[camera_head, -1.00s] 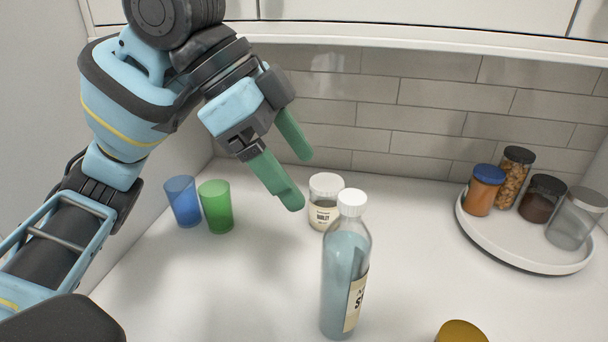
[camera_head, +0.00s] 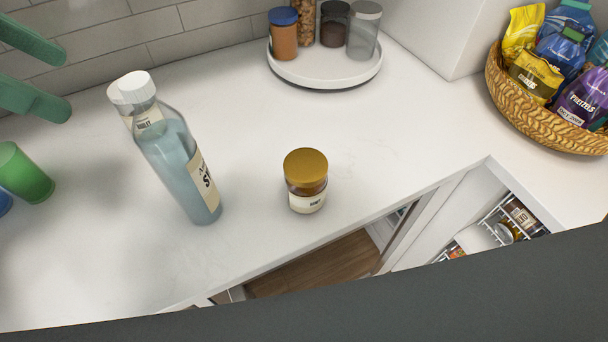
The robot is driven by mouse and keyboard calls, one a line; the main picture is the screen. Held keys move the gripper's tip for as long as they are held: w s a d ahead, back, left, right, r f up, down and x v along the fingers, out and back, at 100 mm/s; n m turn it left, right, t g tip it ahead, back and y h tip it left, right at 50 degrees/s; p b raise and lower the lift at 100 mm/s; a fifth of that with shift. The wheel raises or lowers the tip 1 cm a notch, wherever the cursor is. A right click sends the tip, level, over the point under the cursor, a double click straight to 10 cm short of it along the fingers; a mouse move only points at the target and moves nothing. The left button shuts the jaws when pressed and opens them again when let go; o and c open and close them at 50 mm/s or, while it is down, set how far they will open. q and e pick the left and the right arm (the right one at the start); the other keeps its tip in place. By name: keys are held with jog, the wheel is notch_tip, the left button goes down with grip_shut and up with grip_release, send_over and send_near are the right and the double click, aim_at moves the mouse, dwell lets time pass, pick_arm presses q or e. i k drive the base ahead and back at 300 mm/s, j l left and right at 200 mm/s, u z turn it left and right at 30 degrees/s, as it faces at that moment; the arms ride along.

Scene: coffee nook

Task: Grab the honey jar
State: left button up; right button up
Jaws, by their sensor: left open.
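The honey jar (camera_head: 306,182) stands upright on the white counter, near its front edge. It is a small amber jar with a gold lid and a pale label. My left gripper (camera_head: 52,78) shows only by its green fingers at the upper left edge of the view. The fingers are apart and empty, far to the left of the jar and beyond the syrup bottle. My right gripper is not in view.
A green cup (camera_head: 24,174) is at the left. A round tray (camera_head: 325,73) holds several jars. A snack basket (camera_head: 540,125) is right. Counter around the honey jar is clear.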

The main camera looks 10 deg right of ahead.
aim_at(305, 169)
jog(key=k, duration=1)
